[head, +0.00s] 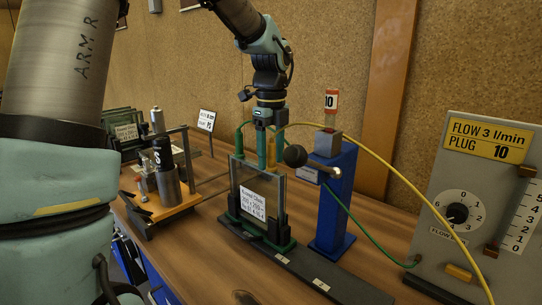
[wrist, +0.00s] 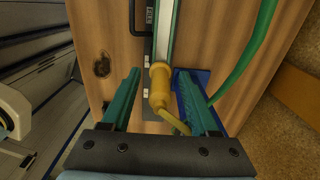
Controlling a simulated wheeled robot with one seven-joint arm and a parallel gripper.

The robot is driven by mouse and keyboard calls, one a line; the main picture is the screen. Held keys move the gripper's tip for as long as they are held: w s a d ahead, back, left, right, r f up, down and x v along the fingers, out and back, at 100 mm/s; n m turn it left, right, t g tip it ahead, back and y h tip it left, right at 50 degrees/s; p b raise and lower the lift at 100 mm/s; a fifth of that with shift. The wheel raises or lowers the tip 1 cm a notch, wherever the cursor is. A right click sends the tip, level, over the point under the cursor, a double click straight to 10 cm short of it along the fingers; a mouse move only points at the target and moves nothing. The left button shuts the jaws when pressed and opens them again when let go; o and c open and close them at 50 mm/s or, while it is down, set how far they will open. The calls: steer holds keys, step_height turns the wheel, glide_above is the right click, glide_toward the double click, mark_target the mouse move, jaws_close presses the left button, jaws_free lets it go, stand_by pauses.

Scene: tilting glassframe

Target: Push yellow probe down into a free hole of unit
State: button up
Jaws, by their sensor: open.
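The yellow probe (wrist: 160,84) shows in the wrist view between the two teal fingers of my gripper (wrist: 158,76). It stands at the end of a pale strip with green edges, and a yellow cable bends away from its near end. The fingers are open, with a gap on both sides of the probe. In the head view my gripper (head: 267,160) points down at the top edge of an upright glass pane (head: 258,180) in a dark green frame. A little of the probe (head: 271,141) shows behind the fingers. I cannot make out any free hole.
A blue post (head: 333,205) with a black-knobbed lever stands right of the glass. A grey flow panel (head: 480,215) is at the far right. The yellow cable (head: 375,150) arches to it. A metal fixture (head: 160,180) stands left.

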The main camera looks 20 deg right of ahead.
step_height(320, 180, up, 11)
steer(key=shift+f+b, duration=0.15)
steer(key=shift+b, duration=0.9)
steer(key=shift+f, duration=0.1)
steer(key=s+a+f+n, duration=0.3)
steer(key=a+f+n, duration=0.7)
steer(key=a+n, duration=0.4)
steer(key=s+a+f+n+t, duration=0.1)
steer(key=s+a+f+n, duration=0.3)
steer(key=a+f+n, duration=0.7)
steer(key=a+n, duration=0.3)
steer(key=n, duration=0.1)
steer(key=shift+f+t, duration=0.3)
